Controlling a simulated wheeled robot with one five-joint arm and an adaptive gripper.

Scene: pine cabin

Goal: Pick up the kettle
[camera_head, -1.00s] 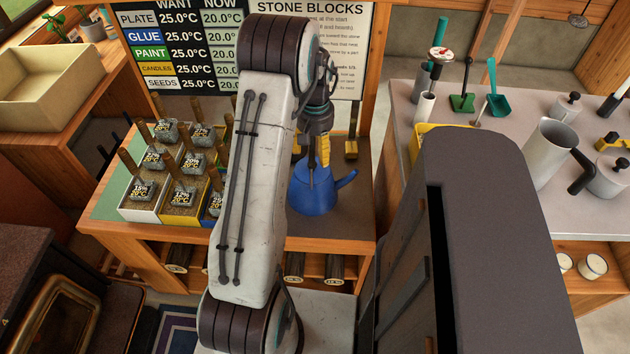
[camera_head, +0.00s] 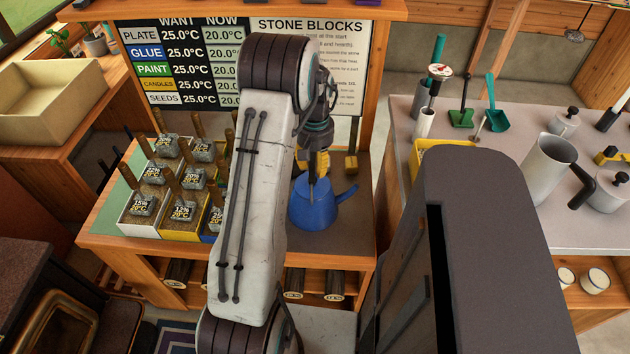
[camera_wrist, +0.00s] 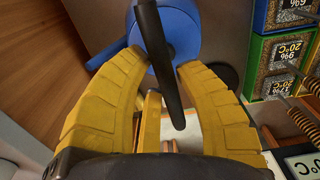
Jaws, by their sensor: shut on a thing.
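The blue kettle (camera_head: 313,210) stands upright on the dark top of the wooden bench, its spout pointing right. My gripper (camera_head: 314,176) comes down from above and is shut on the kettle's dark handle. In the wrist view, the yellow fingers of my gripper (camera_wrist: 160,80) stand on both sides of the black handle (camera_wrist: 158,55), with the blue kettle body (camera_wrist: 182,32) behind it. I see no clear gap between the kettle and the bench. My arm hides part of the bench left of the kettle.
Planter boxes (camera_head: 182,237) with several labelled stone blocks stand left of the kettle. A sign board (camera_head: 180,60) rises behind the bench. A grey counter (camera_head: 520,195) at the right holds a jug (camera_head: 548,165), a pot and tools. The bench right of the kettle is mostly clear.

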